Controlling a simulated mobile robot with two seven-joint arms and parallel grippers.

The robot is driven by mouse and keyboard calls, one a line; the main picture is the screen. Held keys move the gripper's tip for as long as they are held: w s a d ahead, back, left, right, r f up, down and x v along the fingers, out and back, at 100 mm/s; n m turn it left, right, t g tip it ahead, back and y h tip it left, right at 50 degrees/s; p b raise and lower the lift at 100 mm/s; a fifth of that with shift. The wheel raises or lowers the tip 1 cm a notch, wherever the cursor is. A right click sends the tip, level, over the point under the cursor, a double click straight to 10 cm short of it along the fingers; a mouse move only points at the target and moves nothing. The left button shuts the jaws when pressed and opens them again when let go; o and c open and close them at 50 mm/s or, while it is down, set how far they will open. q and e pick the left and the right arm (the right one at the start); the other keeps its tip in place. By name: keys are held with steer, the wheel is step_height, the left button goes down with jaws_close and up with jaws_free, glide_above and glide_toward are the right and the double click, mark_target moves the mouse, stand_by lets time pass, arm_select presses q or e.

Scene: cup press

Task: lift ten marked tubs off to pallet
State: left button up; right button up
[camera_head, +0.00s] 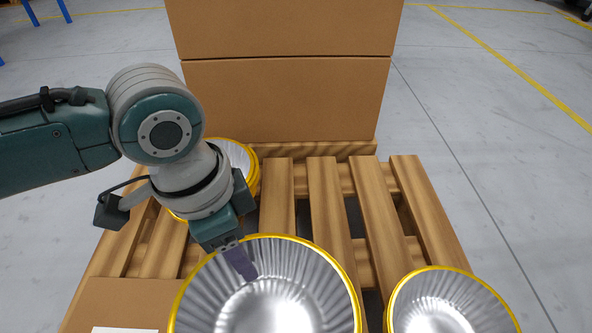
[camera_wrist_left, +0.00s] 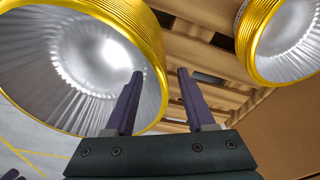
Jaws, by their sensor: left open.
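Silver ribbed tubs with yellow rims are on a slatted wooden pallet (camera_head: 327,200). The front middle tub (camera_head: 285,295) is cut off by the lower edge of the head view. Another tub (camera_head: 445,305) is at front right, and a third (camera_head: 238,157) is partly hidden behind my left arm. My left gripper (camera_head: 244,266) points down at the upper left rim of the front middle tub. In the wrist view its jaws (camera_wrist_left: 160,72) are open, one finger inside a tub (camera_wrist_left: 95,50) and one outside, with the yellow rim between them. No marks on the tubs can be made out.
Large stacked brown cardboard boxes (camera_head: 285,100) stand at the back of the pallet. A low cardboard box (camera_head: 125,303) with a white label is at front left. Another tub (camera_wrist_left: 290,40) shows in the wrist view. Grey floor on the right is clear.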

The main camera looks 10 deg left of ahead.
arm_select(q)
steer(key=shift+f, duration=0.15)
jaws_close()
stand_by(0.4)
stand_by(1.0)
